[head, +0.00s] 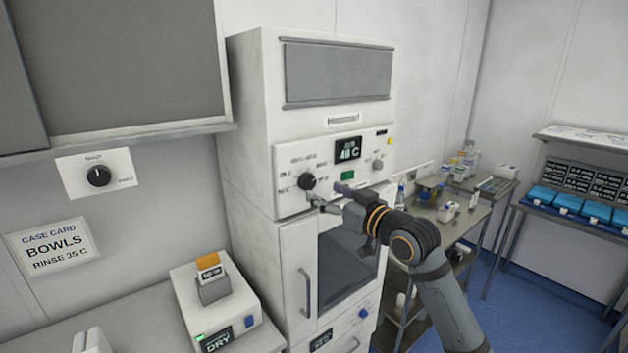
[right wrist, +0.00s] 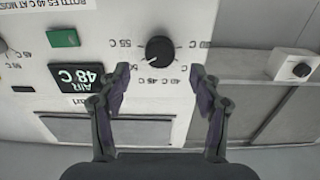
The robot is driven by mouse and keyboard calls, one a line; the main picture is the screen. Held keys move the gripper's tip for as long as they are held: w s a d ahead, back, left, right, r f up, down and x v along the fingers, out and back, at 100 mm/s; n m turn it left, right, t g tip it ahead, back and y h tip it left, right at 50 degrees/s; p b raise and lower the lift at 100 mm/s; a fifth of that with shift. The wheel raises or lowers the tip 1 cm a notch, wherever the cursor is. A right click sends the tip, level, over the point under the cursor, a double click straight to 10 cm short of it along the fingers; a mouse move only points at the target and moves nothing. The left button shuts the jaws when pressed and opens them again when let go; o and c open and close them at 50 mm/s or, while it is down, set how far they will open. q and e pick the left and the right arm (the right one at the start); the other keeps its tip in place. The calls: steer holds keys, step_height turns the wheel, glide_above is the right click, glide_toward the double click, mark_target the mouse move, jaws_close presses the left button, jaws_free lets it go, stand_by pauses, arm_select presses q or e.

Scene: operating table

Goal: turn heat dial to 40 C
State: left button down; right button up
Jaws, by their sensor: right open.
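The heat dial (head: 307,181) is a round black knob on the white cabinet's control panel, below left of a dark display (head: 347,148) reading about 48 C. The upside-down right wrist view shows the dial (right wrist: 159,49) with temperature labels around it, and the display (right wrist: 82,77) reading AIR 48 C. My right gripper (head: 328,197) is open in front of the panel, close to the dial. In the wrist view its two fingertips (right wrist: 160,73) are spread below the knob, apart from it. My left gripper is out of view.
A green button (head: 347,176) and a smaller knob (head: 377,165) sit right of the dial. A separate wall dial (head: 98,176) is at left, above a card (head: 52,247) reading BOWLS RINSE 35 C. A glass-fronted door (head: 350,262) lies below the panel.

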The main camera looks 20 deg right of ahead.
mark_target(310, 185)
steer(key=p+x, duration=0.1)
steer(key=x, duration=0.3)
steer(key=shift+w+a+r+p, duration=0.1)
steer(key=shift+w+r+p, duration=0.1)
steer(key=shift+p, duration=0.15)
steer(key=shift+w+a+f, duration=0.2)
steer(key=shift+w, duration=0.35)
steer(key=c, duration=1.1)
steer(key=shift+c, duration=0.2)
steer(key=shift+f, duration=0.1)
